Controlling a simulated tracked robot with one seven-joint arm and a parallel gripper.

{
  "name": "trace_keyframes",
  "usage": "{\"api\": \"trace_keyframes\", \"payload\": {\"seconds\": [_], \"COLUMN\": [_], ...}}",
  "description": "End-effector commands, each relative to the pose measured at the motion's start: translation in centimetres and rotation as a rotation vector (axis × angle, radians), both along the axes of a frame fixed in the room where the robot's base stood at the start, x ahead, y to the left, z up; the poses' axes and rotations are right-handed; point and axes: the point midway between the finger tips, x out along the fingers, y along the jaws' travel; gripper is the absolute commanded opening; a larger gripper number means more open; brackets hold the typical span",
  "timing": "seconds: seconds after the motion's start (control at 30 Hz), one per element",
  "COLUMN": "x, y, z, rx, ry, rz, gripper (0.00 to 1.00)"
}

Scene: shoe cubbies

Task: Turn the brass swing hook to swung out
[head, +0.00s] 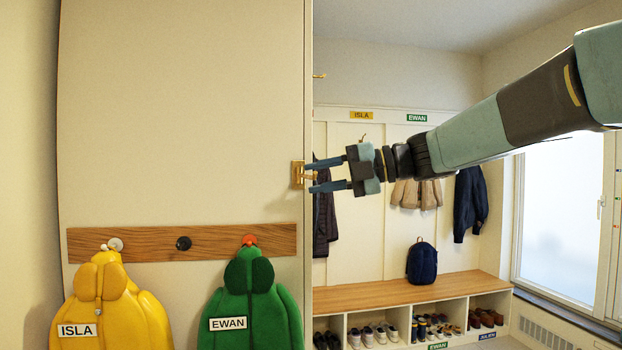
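The brass swing hook (297,175) is mounted at the right edge of the tall cream panel (190,110). Its plate shows, and a small brass part seems to point right from it, between my fingers. My gripper (309,177) reaches in from the right with its two blue-grey fingers apart, one above and one below that brass part. The fingertips are close to the plate. I cannot tell whether they touch the hook. The hook's exact angle is hard to make out.
On the panel, a wooden peg rail (140,244) holds a yellow raincoat (100,290) and a green raincoat (255,290). Behind are hanging coats, a bench (400,293) with shoe cubbies and a navy backpack (422,261). A window (565,220) is at right.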

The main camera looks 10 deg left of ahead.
Motion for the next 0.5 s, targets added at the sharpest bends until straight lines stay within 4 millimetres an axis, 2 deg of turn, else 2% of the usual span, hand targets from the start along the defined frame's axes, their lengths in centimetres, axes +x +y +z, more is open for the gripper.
{"api": "trace_keyframes", "payload": {"seconds": [0.23, 0.5], "x": [0.0, -0.1], "y": [-1.4, -6.3], "z": [0.3, 1.2], "rx": [0.001, 0.001], "ry": [-0.001, -0.001], "rz": [-0.002, -0.002], "gripper": [0.35, 0.35]}}
